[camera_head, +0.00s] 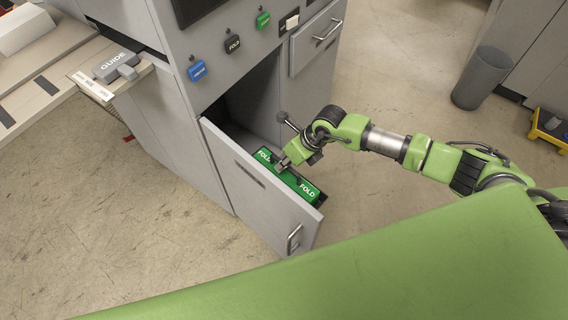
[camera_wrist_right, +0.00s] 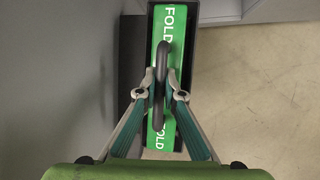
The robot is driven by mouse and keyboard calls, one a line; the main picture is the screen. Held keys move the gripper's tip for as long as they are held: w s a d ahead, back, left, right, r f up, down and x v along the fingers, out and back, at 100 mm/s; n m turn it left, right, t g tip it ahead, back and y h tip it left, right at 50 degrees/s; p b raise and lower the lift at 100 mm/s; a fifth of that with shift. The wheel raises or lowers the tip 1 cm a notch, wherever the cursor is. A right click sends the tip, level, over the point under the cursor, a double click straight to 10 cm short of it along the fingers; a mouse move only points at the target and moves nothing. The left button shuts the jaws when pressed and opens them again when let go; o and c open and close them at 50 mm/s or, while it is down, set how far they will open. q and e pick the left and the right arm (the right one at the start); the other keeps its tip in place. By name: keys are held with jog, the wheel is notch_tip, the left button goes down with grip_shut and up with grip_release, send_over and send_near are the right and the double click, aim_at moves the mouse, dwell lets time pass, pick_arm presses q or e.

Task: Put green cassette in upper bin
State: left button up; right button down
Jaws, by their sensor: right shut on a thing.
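The green cassette (camera_head: 301,184), marked FOLD, lies in the open lower drawer (camera_head: 258,190) of the grey machine. My right gripper (camera_head: 283,165) reaches down to it from the right. In the right wrist view the cassette (camera_wrist_right: 158,138) has a dark arched handle (camera_wrist_right: 161,62) along its middle. My right gripper (camera_wrist_right: 160,92) is shut on this handle, one finger on each side. The cassette sits in a narrow dark holder. I see no label reading upper bin; a closed drawer (camera_head: 318,38) is higher on the machine. My left gripper is out of view.
Blue (camera_head: 197,70), black (camera_head: 232,43) and green (camera_head: 263,20) buttons are on the machine front. A grey block marked GUIDE (camera_head: 115,66) rests on the ledge at left. A grey waste bin (camera_head: 482,77) stands at the upper right. The floor right of the drawer is clear.

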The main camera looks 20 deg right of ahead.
jog(key=shift+s+f, duration=0.15)
jog(key=shift+f, duration=0.05)
jog(key=c, duration=2.1)
grip_release()
